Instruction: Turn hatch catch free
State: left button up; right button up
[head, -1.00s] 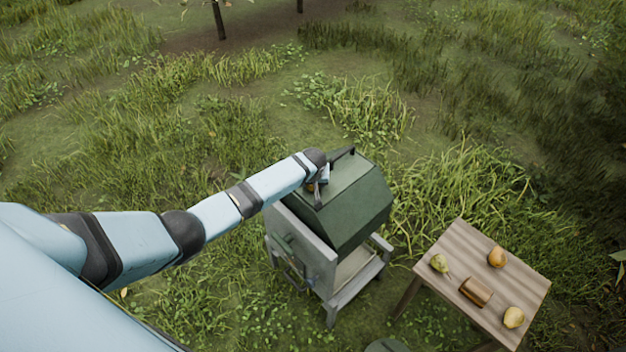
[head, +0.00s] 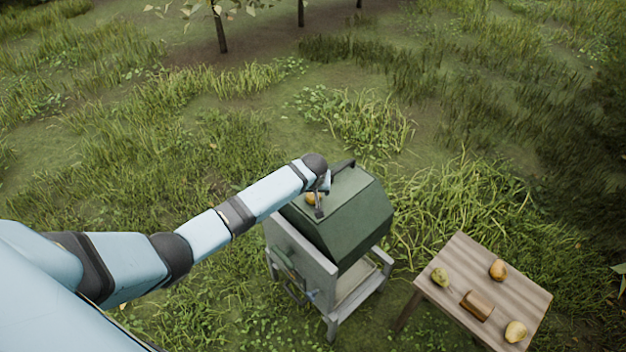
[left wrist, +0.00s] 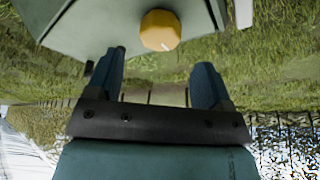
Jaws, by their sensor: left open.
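A green box with sloped sides (head: 345,222) sits on a grey stand. A round orange-yellow knob (head: 310,199), which looks like the hatch catch, is at the left part of its top. In the left wrist view the knob (left wrist: 160,30) has a pale mark on its lower edge and lies beyond the fingertips, between their lines. My left gripper (left wrist: 157,72) is open with nothing between its fingers. In the head view the gripper (head: 323,187) is over the box top beside the knob, partly hidden by my wrist. My right gripper is not in view.
The grey stand (head: 335,314) is below. A wooden table (head: 465,255) at the right holds several pears and a brown block (head: 477,305). Grass surrounds everything.

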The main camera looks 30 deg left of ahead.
pick_arm(q)
jog(key=v, duration=0.8)
jog(key=shift+r, duration=0.15)
jog(key=shift+s, duration=0.1)
jog(key=s+d+f+m+t+h, duration=0.1)
jog(key=s+d+f+m, duration=0.15)
jog(key=s, duration=0.25)
jog(key=s+d+f+m+t+h+p, duration=0.1)
jog(key=s+d+f, duration=0.2)
jog(key=s, duration=0.2)
jog(key=s+d+f+m+t+h, duration=0.1)
jog(key=s+d+f+m, duration=0.15)
jog(key=s, duration=0.35)
jog(key=s+d+r+m+t+h, duration=0.1)
jog(key=s+t, duration=0.1)
jog(key=s, duration=0.6)
jog(key=s+d+r+m+t+h, duration=0.1)
jog(key=s+d+r+t, duration=0.1)
jog(key=s, duration=0.6)
jog(key=shift+s+d+p, duration=0.3)
jog(key=shift+p, duration=0.15)
